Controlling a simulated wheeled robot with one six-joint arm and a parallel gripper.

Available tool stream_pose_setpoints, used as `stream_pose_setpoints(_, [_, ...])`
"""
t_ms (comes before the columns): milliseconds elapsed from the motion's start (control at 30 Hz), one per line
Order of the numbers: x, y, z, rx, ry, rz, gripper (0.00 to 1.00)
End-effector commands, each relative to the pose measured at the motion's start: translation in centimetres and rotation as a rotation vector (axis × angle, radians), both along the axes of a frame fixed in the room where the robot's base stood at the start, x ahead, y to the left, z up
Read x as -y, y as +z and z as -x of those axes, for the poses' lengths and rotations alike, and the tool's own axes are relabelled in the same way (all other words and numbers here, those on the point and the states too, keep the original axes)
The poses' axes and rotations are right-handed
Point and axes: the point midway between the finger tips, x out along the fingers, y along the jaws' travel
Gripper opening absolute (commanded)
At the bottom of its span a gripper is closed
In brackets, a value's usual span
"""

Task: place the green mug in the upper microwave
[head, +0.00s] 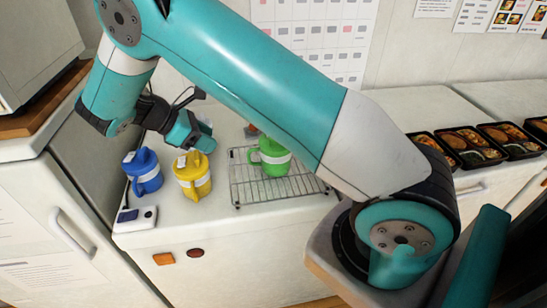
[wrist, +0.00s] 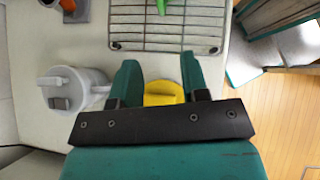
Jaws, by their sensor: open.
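The green mug (head: 271,157) has a white band and a lid and stands on a wire rack (head: 237,189) on the white counter. In the wrist view only a green part of it (wrist: 162,5) shows at the top edge. My gripper (head: 206,140) is open above the counter, to the left of the green mug and apart from it. In the wrist view a yellow mug (wrist: 163,92) shows between the fingers of my gripper (wrist: 161,80). I cannot clearly make out the upper microwave; a grey box (head: 30,45) at upper left may be it.
The yellow mug (head: 192,176) and a blue mug (head: 143,172) stand left of the rack (wrist: 165,47). Food trays (head: 465,147) sit at right. My arm crosses the head view.

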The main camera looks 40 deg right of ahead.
Motion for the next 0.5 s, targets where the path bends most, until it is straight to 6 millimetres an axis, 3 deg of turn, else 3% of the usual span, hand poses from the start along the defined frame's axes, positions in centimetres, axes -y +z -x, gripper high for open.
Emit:
stream_pose_setpoints(300, [4.6, -4.8, 2.1, -0.003, -0.004, 0.0, 0.41])
stream_pose_setpoints(500, [5.8, -6.2, 2.6, 0.0, -0.002, -0.001, 0.41])
